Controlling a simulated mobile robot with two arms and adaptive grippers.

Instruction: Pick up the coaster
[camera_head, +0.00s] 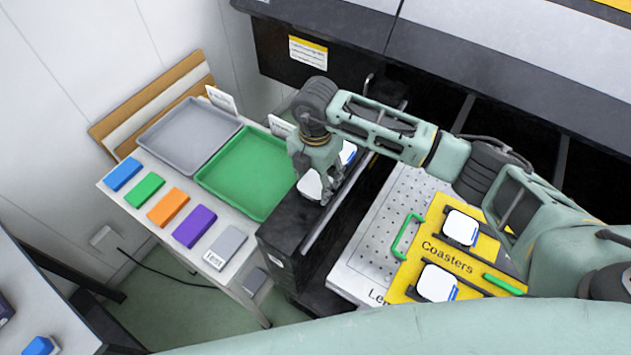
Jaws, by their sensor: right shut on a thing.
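My right gripper (326,196) points down over the black printer bed, right of the green tray. It is shut on a white coaster (309,188), which is partly hidden behind the fingers. Another white piece with a blue edge (348,153) shows just behind the gripper, partly covered by it. Two more white coasters with blue edges sit in the yellow board marked "Coasters" (447,256): an upper one (461,227) and a lower one (437,283). My left gripper is not in view.
A green tray (220,181) and an empty grey tray (165,146) lie on the white side table. Blue, green, orange, purple and grey blocks (167,207) line its front edge. A green handle (406,236) stands up on the yellow board. The large printer housing (350,50) is behind.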

